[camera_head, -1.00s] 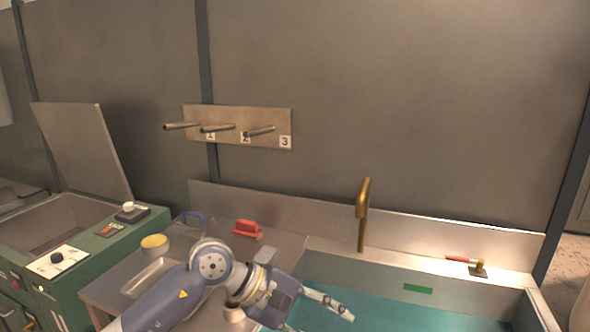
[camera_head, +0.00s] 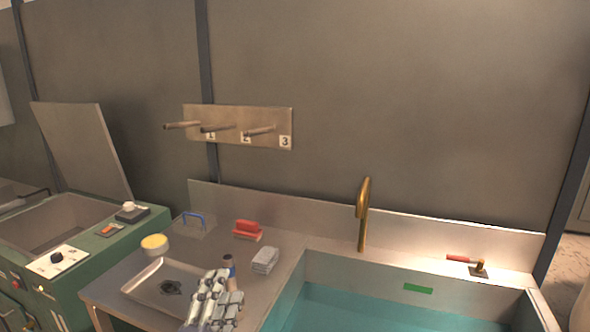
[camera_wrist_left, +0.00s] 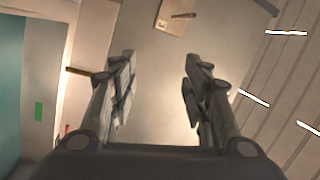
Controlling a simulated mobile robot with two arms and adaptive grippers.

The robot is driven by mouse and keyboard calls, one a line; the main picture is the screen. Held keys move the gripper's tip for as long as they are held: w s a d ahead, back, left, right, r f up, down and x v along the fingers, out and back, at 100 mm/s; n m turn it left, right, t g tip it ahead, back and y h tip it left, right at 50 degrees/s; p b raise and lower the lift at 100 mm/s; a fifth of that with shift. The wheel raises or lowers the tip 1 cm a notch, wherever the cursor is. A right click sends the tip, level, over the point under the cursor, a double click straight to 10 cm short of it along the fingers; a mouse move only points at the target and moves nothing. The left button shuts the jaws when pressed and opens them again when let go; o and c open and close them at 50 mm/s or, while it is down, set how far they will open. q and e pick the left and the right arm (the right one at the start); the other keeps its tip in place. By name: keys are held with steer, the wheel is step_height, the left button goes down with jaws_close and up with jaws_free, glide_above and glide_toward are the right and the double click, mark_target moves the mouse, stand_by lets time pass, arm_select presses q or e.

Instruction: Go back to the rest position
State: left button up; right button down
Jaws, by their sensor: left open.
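My left gripper (camera_head: 216,298) shows at the bottom of the head view, in front of the metal tray (camera_head: 146,283) on the counter. In the left wrist view its two fingers (camera_wrist_left: 158,95) are spread apart with nothing between them. Past the fingers, that view shows the grey wall (camera_wrist_left: 155,75) and part of the peg board (camera_wrist_left: 177,14). My right gripper is in neither view.
A sink with teal water (camera_head: 350,312) and a brass tap (camera_head: 363,215) lies to the right. On the counter are a red-handled brush (camera_head: 247,229), a yellow-lidded tub (camera_head: 155,244), a small bottle (camera_head: 228,266) and a grey stack (camera_head: 265,260). A green machine (camera_head: 100,248) stands left.

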arm_select(q)
steer(key=s+a+f+n+g+y, duration=0.1)
steer(key=s+a+f+n+g, duration=0.15)
steer(key=f, duration=0.25)
steer(key=s+a+f+n+g+y, duration=0.2)
steer(key=f+n, duration=0.2)
steer(key=f, duration=0.2)
steer(key=s+a+f+n+g+h, duration=0.1)
steer(key=s+f+n+g, duration=0.4)
steer(key=s+f, duration=0.55)
steer(key=s+a+f+n+g, duration=0.1)
steer(key=s+f+n+g, duration=0.2)
steer(key=s+f+g, duration=0.75)
steer(key=s+f+t, duration=0.1)
steer(key=s+f, duration=0.1)
steer(key=f, duration=0.9)
steer(key=s+f+t, duration=0.2)
steer(key=s+f, duration=0.1)
steer(key=f, duration=0.8)
steer(key=s+a+f+m+g, duration=0.1)
steer(key=s+a+f, duration=0.2)
steer(key=s+f, duration=1.2)
steer(key=shift+s+f, duration=0.4)
steer(key=shift+s, duration=0.3)
